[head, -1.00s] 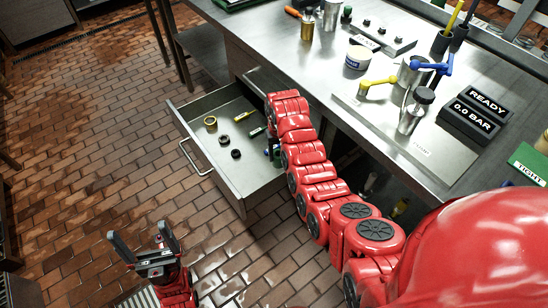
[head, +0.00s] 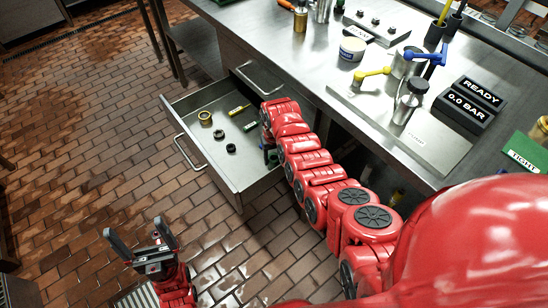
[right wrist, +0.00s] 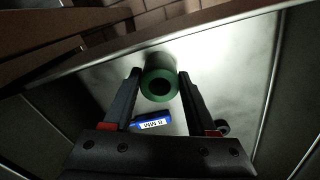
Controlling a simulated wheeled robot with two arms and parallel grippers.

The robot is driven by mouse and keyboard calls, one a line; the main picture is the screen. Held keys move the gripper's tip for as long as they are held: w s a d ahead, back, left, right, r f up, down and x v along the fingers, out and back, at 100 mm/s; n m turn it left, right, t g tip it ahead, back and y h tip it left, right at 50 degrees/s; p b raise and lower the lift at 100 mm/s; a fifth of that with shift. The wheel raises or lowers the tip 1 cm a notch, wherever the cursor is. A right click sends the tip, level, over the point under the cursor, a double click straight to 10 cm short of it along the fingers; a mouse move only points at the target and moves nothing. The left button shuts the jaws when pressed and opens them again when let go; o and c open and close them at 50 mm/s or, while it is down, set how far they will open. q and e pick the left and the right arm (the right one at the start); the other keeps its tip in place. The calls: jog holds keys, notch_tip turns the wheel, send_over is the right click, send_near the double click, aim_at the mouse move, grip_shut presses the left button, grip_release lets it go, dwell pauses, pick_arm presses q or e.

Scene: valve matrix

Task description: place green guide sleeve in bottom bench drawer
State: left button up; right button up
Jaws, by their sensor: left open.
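The bench drawer (head: 237,178) is pulled out below a closed drawer front with its own handle. My right gripper (right wrist: 160,78) reaches into it. In the right wrist view its fingers are on both sides of the green guide sleeve (right wrist: 159,86), which fills the gap between them near the tips. My left gripper (head: 142,237) is open and empty over the floor at lower left.
A blue 8 MM piece (right wrist: 152,122) lies by the right fingers. The bench top (head: 325,60) holds a valve fixture, jar and display blocks.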

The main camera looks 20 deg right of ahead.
jog(key=o, duration=0.3)
jog(key=shift+r, duration=0.1)
jog(key=shift+r, duration=0.2)
notch_tip(320, 180, up, 12)
jog(key=shift+f+p, duration=0.1)
jog(key=shift+p, duration=0.3)
jog(key=shift+s, duration=0.1)
